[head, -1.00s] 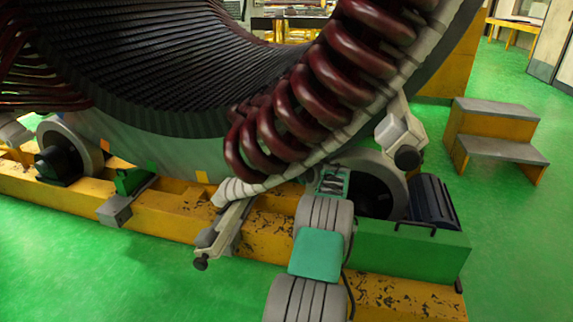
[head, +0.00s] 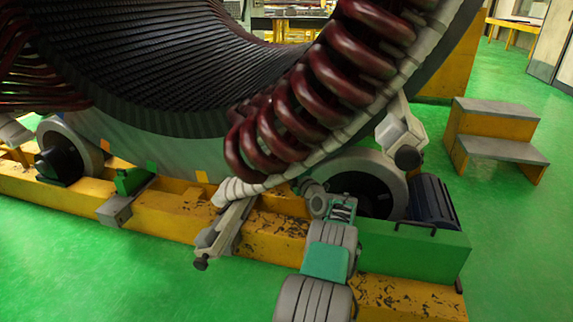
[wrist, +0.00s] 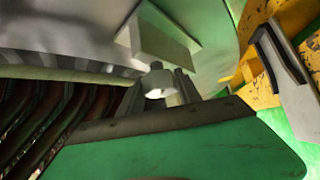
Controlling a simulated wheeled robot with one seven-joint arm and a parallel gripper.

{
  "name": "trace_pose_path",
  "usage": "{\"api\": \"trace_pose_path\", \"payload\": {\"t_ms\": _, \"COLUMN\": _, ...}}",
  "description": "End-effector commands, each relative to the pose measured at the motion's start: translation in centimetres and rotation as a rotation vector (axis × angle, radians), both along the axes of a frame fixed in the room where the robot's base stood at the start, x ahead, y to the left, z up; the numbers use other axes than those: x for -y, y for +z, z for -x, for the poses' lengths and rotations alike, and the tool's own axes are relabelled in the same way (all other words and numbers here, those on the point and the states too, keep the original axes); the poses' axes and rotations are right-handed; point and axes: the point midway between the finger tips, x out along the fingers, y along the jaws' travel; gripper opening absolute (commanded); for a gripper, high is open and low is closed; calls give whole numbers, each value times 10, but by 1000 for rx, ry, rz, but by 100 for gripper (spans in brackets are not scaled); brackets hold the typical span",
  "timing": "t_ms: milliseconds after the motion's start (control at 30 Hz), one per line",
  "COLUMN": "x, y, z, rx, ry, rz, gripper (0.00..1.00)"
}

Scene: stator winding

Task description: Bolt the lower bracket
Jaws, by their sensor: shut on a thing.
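The lower bracket (head: 228,228) is a pale grey arm at the foot of the coil ring, above the yellow beam, with a dark round knob at its lower end. A second grey bracket (head: 400,132) sits higher on the ring's right side. In the wrist view my gripper (wrist: 170,84) is shut on a small pale piece that looks like a bolt (wrist: 157,80). It lies just below a light grey block (wrist: 158,42) on a grey surface; I cannot tell whether they touch. In the head view my fingertips and the held piece are hidden.
The yellow beam (head: 160,215) runs below. A step stool (head: 500,135) is at the right. The green floor at front left is clear.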

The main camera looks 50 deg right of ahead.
Motion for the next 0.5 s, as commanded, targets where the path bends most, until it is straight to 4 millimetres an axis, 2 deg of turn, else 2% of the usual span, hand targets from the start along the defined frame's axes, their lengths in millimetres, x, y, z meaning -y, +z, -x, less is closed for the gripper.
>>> {"api": "trace_pose_path", "payload": {"t_ms": 500, "x": -1, "y": -3, "z": -1, "rx": 450, "ry": 1, "rz": -195, "gripper": 0}}
